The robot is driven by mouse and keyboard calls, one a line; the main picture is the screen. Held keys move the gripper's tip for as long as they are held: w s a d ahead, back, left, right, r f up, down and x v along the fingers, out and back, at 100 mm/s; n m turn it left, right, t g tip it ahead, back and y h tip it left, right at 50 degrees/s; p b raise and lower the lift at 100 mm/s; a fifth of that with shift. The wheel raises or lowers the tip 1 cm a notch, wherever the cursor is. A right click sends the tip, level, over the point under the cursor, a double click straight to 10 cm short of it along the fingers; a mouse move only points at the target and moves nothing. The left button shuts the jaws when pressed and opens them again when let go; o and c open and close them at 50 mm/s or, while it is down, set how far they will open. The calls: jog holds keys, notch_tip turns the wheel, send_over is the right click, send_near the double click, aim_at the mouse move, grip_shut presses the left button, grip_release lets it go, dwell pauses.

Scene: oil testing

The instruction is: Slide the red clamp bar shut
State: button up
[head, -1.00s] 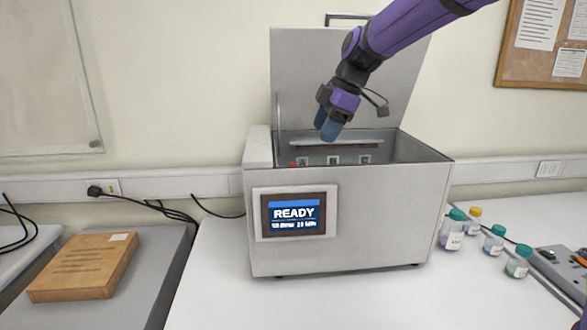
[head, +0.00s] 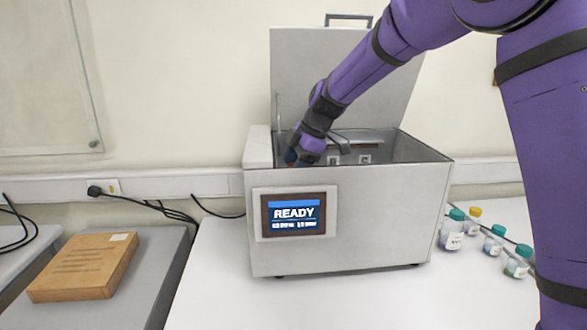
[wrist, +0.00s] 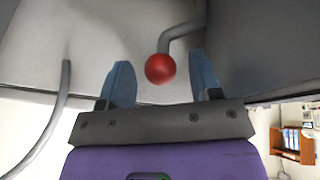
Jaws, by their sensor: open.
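The grey test machine (head: 350,225) stands on the bench with its lid raised. In the wrist view a red ball-shaped knob (wrist: 160,68) on a bent grey rod (wrist: 181,36) sits between my two blue fingertips. My gripper (wrist: 161,80) is open around the knob; I cannot see contact with either finger. In the head view my gripper (head: 292,158) reaches down into the left end of the machine's opening and hides the knob there.
The machine's raised lid (head: 345,75) stands behind the opening. Its left wall (head: 259,150) is close to my gripper. Several capped bottles (head: 472,222) stand to the right.

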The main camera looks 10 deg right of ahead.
jog(key=shift+w+a+f, duration=0.1)
jog(key=shift+a+f, duration=0.15)
jog(key=shift+f, duration=0.35)
grip_shut()
jog(key=shift+w+r, duration=0.1)
jog(key=shift+w, duration=1.15)
grip_release()
jog(key=shift+w, duration=0.15)
jog(key=shift+d, duration=0.1)
jog(key=v, duration=1)
jog(key=shift+r, duration=0.3)
jog(key=shift+d, duration=0.15)
